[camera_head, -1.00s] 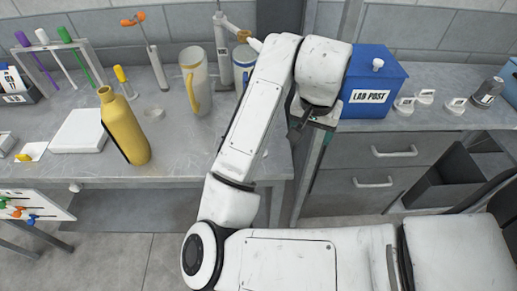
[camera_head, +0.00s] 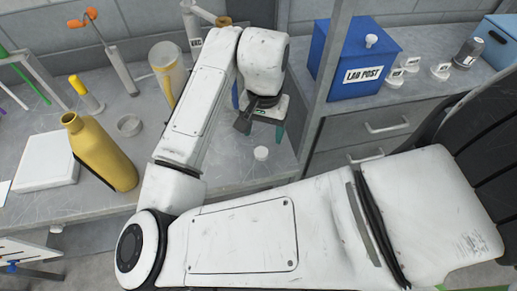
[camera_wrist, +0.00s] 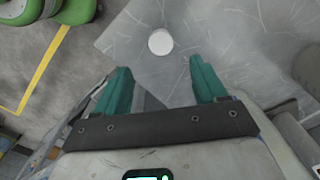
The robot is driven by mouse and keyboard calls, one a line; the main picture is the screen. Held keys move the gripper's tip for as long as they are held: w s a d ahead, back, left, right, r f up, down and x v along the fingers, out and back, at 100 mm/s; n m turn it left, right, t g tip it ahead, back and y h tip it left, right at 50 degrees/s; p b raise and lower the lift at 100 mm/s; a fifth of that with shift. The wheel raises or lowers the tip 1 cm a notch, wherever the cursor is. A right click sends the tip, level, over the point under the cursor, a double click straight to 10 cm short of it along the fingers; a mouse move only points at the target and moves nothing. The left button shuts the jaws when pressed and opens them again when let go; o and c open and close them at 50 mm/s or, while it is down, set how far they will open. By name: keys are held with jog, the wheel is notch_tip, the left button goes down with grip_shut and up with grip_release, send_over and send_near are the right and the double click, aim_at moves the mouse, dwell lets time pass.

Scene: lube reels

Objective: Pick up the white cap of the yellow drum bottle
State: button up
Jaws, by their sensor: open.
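The white cap (camera_head: 261,153) is a small round disc lying flat on the grey bench top near its front right corner. In the wrist view the white cap (camera_wrist: 160,42) lies just beyond the fingertips, roughly centred between them and not touched. My gripper (camera_wrist: 160,66) is open and empty, its two teal fingers apart. In the head view my gripper (camera_head: 266,122) hangs above the bench, beside the cap, partly hidden by my arm. The yellow drum bottle (camera_head: 104,155) stands upright on the bench at the left, apart from the cap.
A blue LAB POST box (camera_head: 357,55) stands on the right-hand counter (camera_head: 425,88), beyond a grey post. In the wrist view, green items (camera_wrist: 72,10) lie past the bench edge.

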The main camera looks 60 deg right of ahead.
aim_at(262, 150)
jog(key=shift+w+a+f+p, duration=0.1)
jog(key=shift+f+p, duration=0.15)
jog(key=shift+f, duration=1.55)
jog(key=shift+w+f+p, duration=0.1)
jog(key=shift+f+p, duration=0.15)
jog(key=shift+f, duration=1.5)
jog(key=c, duration=1.1)
jog(key=shift+r, duration=0.1)
jog(key=shift+r+b, duration=0.3)
jog(key=shift+r, duration=0.25)
jog(key=s+a+r+p, duration=0.1)
jog(key=s+a+r, duration=0.2)
jog(key=r, duration=0.1)
jog(key=s+a+r+p, duration=0.1)
jog(key=s+a+r, duration=0.2)
jog(key=s+r, duration=0.1)
jog(key=s+a+r+p, duration=0.2)
jog(key=s+a+r, duration=0.1)
jog(key=r, duration=0.1)
jog(key=shift+s+a, duration=0.15)
jog(key=shift+s, duration=0.05)
